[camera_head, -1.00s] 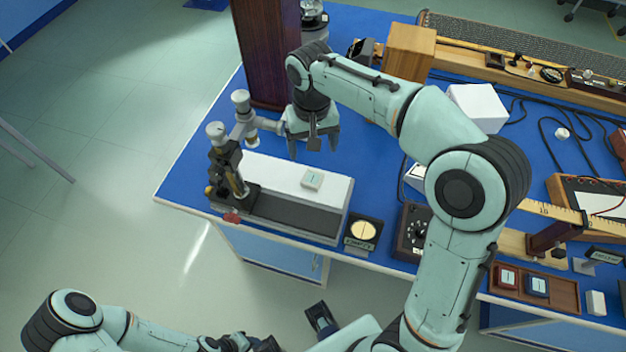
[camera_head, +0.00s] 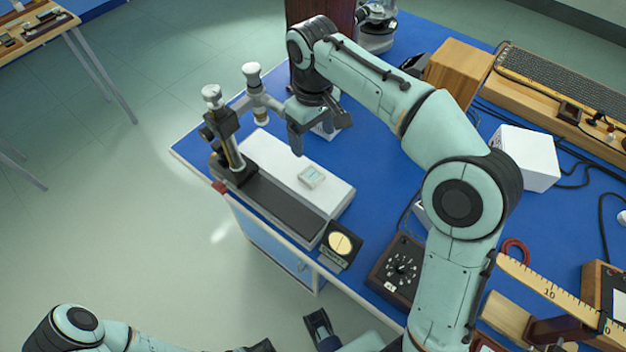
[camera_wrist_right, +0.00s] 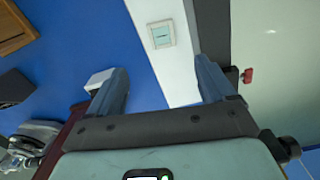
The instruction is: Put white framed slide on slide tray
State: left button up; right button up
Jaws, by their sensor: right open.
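The white framed slide (camera_head: 312,177) lies flat on the white top of a long bench instrument (camera_head: 270,163). It also shows in the right wrist view (camera_wrist_right: 162,34), beyond the fingertips. My right gripper (camera_head: 315,140) is open and empty, apart from the slide and behind it in the head view. In the right wrist view its two fingers (camera_wrist_right: 160,85) stand wide apart. A brown wooden tray (camera_head: 484,344), likely the slide tray, is mostly cut off at the bottom edge. My left gripper (camera_head: 322,328) shows only in part at the bottom; its opening is unclear.
A microscope-like eyepiece stand (camera_head: 232,150) rises at the instrument's left end. A round-dial block (camera_head: 340,243) and a dark knob box (camera_head: 398,268) stand to its right. A wooden ruler (camera_head: 550,290) and a white box (camera_head: 526,157) lie farther right. Blue bench top is bare behind the instrument.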

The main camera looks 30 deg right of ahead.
jog(key=b, duration=0.2)
send_over(310, 173)
jog(key=f, duration=0.7)
jog(key=shift+s+d+f, duration=0.1)
jog(key=shift+s+f, duration=0.1)
jog(key=shift+f, duration=0.1)
jog(key=shift+w+f+b, duration=0.15)
jog(key=shift+f+b, duration=0.15)
jog(key=shift+f, duration=1.15)
jog(key=shift+w+f+b, duration=0.1)
jog(key=shift+f+b, duration=0.2)
jog(key=shift+f, duration=1.15)
jog(key=c, duration=1.2)
jog(key=shift+r, duration=0.15)
